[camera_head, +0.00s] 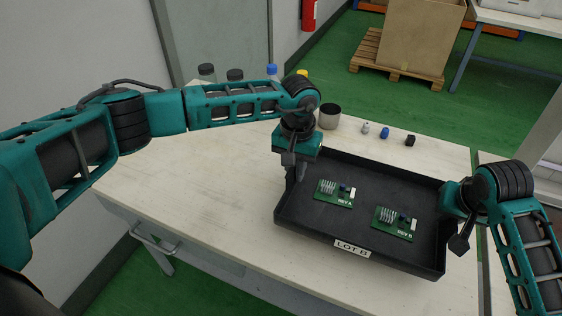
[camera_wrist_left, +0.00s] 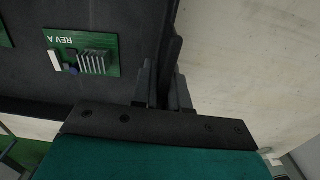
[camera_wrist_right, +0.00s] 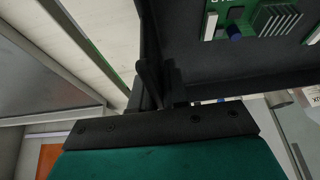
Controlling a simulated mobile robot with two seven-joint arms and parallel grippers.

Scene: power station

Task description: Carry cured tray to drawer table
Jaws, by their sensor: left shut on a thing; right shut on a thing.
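The black tray (camera_head: 300,222) has a white label reading LOT B on its front wall. Two green circuit boards lie in it, one at left (camera_head: 334,193) and one at right (camera_head: 395,223). My left gripper (camera_head: 290,172) is shut on the tray's left wall; the left wrist view shows its fingers (camera_wrist_left: 163,90) on either side of the wall. My right gripper (camera_head: 459,243) is shut on the tray's right wall; its fingers (camera_wrist_right: 160,88) straddle the wall in the right wrist view. The tray is over the pale drawer table (camera_head: 170,180); I cannot tell whether it touches the top.
Several bottles (camera_head: 235,75) and a grey cup (camera_head: 329,116) stand along the table's back edge. Small parts (camera_head: 385,132) lie right of the cup. The table's left part is clear. A pallet with a cardboard box (camera_head: 417,37) stands on the green floor behind.

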